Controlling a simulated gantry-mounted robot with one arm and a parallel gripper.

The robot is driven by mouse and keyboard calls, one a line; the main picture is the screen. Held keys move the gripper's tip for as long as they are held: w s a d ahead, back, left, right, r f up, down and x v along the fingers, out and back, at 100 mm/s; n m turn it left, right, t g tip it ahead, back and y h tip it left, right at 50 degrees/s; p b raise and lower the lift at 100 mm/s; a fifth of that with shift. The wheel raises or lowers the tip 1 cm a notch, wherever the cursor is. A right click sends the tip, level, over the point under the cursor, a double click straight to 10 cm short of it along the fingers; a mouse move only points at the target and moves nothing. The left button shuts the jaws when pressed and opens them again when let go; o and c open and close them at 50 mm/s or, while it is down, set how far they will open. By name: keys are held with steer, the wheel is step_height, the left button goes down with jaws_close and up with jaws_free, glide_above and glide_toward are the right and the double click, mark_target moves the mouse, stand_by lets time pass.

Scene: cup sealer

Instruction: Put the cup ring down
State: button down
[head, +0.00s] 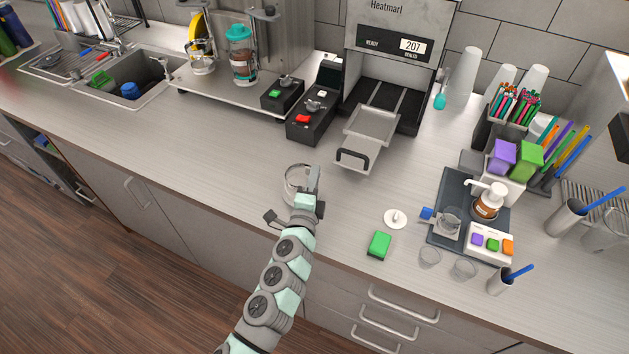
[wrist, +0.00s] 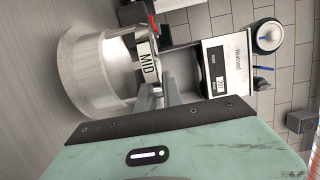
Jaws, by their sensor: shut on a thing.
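The cup ring (head: 289,188) is a round, shiny metal ring near the front edge of the counter, left of centre in the head view. In the wrist view the cup ring (wrist: 88,78) is large at the left, with a tab marked "MID" on its side. My gripper (head: 311,188) is shut on the ring's tab side; its fingers (wrist: 152,97) show just beneath the label in the wrist view. The ring's right side is partly hidden by my gripper in the head view. I cannot tell whether it touches the counter.
The sealer (head: 394,50) stands at the back with its handled tray (head: 371,128) pulled out, right of the ring. A control box (head: 312,112) with buttons is behind. A green sponge (head: 379,245) and white lid-like disc (head: 395,219) lie right. Counter left of the ring is clear.

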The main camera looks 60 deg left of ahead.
steer(key=shift+f, duration=0.6)
steer(key=shift+f+b, duration=0.2)
steer(key=shift+b, duration=0.1)
steer(key=c, duration=1.5)
jaws_free()
steer(key=shift+r, duration=0.15)
steer(key=shift+r+p, duration=0.1)
steer(key=shift+p, duration=0.25)
steer(key=b+v, duration=0.1)
steer(key=v, duration=1.1)
steer(key=shift+a, duration=0.1)
